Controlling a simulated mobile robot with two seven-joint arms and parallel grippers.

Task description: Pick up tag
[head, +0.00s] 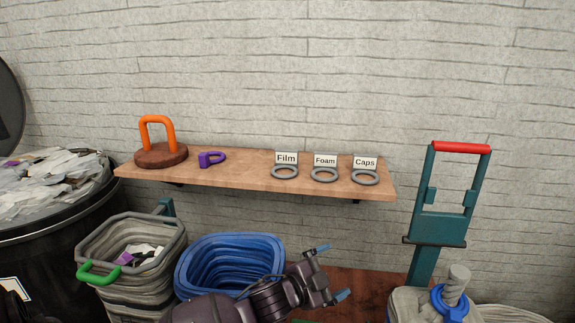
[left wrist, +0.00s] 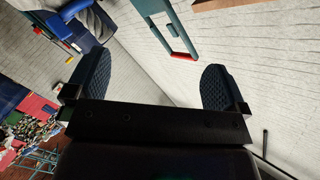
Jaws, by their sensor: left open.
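Three white tags with black lettering stand on the wooden shelf: Film (head: 286,157), Foam (head: 325,159) and Caps (head: 365,162). Each has a grey ring lying in front of it; whether tag and ring are joined I cannot tell. My left gripper (head: 331,272) is below the shelf's front edge, right of the blue basket, with its blue-tipped fingers apart. In the left wrist view its dark textured fingers (left wrist: 156,80) are wide apart with nothing between them, and no tag shows there. My right gripper is not in view.
The shelf (head: 240,177) also holds an orange handle on a round brown base (head: 160,152) and a purple clip-like piece (head: 212,159). Below are a grey bin (head: 135,240) and a blue basket (head: 228,262). A teal frame with a red handle (head: 461,147) stands right.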

